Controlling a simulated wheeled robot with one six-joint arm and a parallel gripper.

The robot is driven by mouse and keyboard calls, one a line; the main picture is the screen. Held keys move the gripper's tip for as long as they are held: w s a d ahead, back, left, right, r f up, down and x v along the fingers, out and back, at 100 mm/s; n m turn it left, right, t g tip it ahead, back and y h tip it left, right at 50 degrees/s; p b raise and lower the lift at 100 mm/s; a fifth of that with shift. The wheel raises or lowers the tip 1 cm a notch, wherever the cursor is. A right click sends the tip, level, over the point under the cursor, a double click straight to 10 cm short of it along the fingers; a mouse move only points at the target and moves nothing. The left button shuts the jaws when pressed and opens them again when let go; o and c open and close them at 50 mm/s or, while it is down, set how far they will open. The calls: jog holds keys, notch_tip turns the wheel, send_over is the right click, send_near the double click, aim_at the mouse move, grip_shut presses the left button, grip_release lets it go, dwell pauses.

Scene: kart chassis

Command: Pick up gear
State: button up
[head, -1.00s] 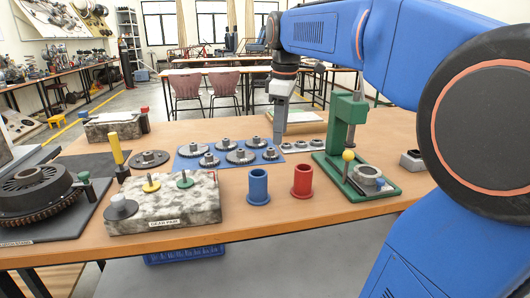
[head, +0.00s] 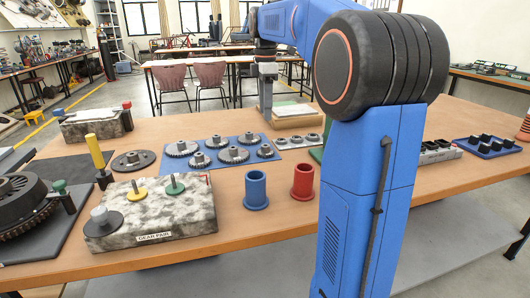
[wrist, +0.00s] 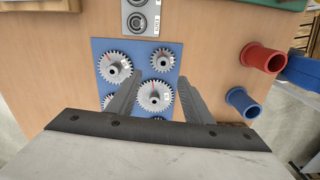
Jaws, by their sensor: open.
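Several grey metal gears lie on a blue mat (head: 221,166) in the middle of the wooden table, among them a large gear (head: 233,154). My gripper (head: 266,114) points down near the mat's far right side in the head view. In the wrist view its two fingers (wrist: 159,78) are apart and empty. One toothed gear (wrist: 154,95) shows between the fingers in that picture, with no visible contact. Two other gears, one on the left (wrist: 113,67) and one on the right (wrist: 163,59), lie beyond it. The gripper body hides the mat's near part.
A blue cup (head: 256,190) and a red cup (head: 303,182) stand on the near side. A stone-like block (head: 150,213) labelled gear pair carries pegs. A plate of small rings (head: 301,141) lies beside the mat. My arm hides most of the green stand (head: 317,154).

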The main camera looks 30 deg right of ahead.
send_near(265, 150)
jog(key=w+d+f, duration=0.1)
jog(key=w+f, duration=0.1)
jog(key=shift+s+d+f, duration=0.1)
jog(key=shift+s+f, duration=0.15)
jog(key=shift+f, duration=1.05)
jog(key=shift+s+d+f, duration=0.1)
jog(key=shift+s+f, duration=0.1)
jog(key=shift+f, duration=1.1)
grip_shut()
